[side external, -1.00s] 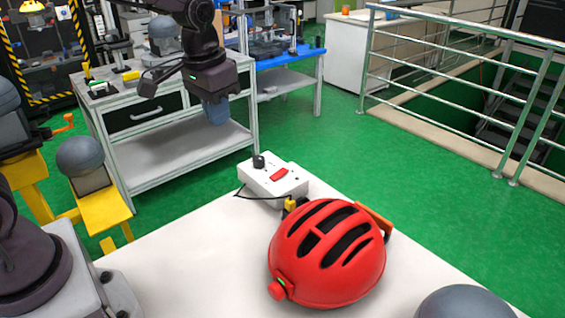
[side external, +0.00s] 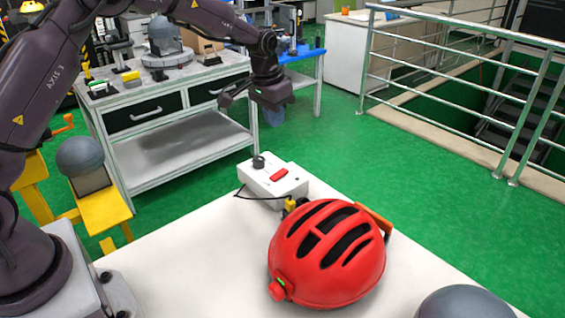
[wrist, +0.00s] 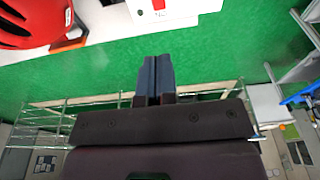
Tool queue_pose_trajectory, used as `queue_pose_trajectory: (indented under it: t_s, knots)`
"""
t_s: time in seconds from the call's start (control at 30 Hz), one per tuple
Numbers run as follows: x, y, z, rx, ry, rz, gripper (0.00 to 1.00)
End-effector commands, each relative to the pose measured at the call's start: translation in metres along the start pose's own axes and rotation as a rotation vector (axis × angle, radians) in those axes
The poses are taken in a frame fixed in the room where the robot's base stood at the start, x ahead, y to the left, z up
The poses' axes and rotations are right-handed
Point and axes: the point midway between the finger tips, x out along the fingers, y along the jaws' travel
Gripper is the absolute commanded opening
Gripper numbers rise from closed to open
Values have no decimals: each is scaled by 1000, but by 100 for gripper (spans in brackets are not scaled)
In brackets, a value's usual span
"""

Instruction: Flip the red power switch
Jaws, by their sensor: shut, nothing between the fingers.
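The red power switch (side external: 279,175) sits on top of a white control box (side external: 258,183), which also has a black knob (side external: 259,162). The box stands at the far corner of the white table. My gripper (side external: 273,115) is above and beyond the box in the side view, well apart from it. In the wrist view its two blue-grey fingers (wrist: 155,78) are pressed together with nothing between them. The white box shows only partly at the top edge of the wrist view (wrist: 180,10), and a small piece of red lies at the picture's edge.
A red helmet (side external: 327,255) lies on the white table (side external: 180,270) just in front of the box. A yellow connector (side external: 290,204) and black cable are beside the box. A grey dome (side external: 463,303) is at the near right. Green floor lies beyond the table.

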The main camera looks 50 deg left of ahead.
Motion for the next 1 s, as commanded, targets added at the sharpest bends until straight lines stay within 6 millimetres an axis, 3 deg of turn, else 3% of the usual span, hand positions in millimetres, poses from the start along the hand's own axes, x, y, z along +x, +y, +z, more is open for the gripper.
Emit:
queue_pose_trajectory:
  t_s: [0.27, 0.7, 1.0]
  knots:
    - [18, 0, 1, 0, -5, 1, 0]
    - [109, 0, 2, 0, -5, 0, 0]
    - [138, 0, 1, 0, -2, 0, 0]
